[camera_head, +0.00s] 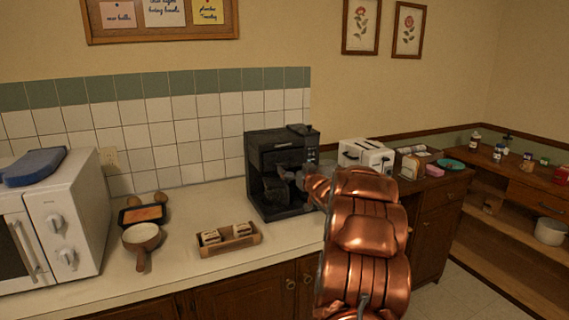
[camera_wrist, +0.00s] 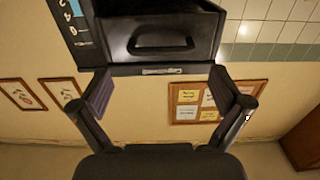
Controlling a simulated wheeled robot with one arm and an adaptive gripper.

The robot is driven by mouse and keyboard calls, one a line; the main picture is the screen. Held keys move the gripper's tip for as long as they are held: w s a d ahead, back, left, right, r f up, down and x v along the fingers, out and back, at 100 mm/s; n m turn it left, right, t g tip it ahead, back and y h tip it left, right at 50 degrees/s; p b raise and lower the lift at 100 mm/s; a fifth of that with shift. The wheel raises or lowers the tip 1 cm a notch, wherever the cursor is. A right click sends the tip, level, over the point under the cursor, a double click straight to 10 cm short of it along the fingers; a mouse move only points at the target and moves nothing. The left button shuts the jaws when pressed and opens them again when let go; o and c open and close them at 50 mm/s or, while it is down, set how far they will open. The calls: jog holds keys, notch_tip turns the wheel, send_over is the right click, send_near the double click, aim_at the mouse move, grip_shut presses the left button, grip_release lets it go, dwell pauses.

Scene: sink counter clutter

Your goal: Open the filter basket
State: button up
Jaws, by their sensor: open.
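The black coffee machine (camera_head: 262,146) stands on the counter against the tiled wall. In the wrist view, which looks upside down, its dark front (camera_wrist: 200,20) fills the top. A black panel with a bar handle (camera_wrist: 162,48) shows there and looks like the filter basket; I cannot tell for sure whether it is fully closed. My gripper (camera_wrist: 162,80) is open and empty, its two fingers spread to either side below the handle in the picture, apart from it. In the head view my gripper (camera_head: 289,176) is at the machine's front right, partly hidden by my copper arm.
A wooden tray with small boxes (camera_head: 229,238) lies left of the machine. A pan (camera_head: 142,238), a dark dish (camera_head: 144,214) and a white microwave (camera_head: 60,220) are farther left. A white toaster (camera_head: 366,155) stands to the right. The counter front between pan and tray is clear.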

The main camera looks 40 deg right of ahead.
aim_at(288, 163)
jog(key=shift+p+x, duration=0.8)
jog(key=shift+x, duration=2.25)
jog(key=shift+a+f, duration=0.15)
jog(key=shift+c, duration=0.3)
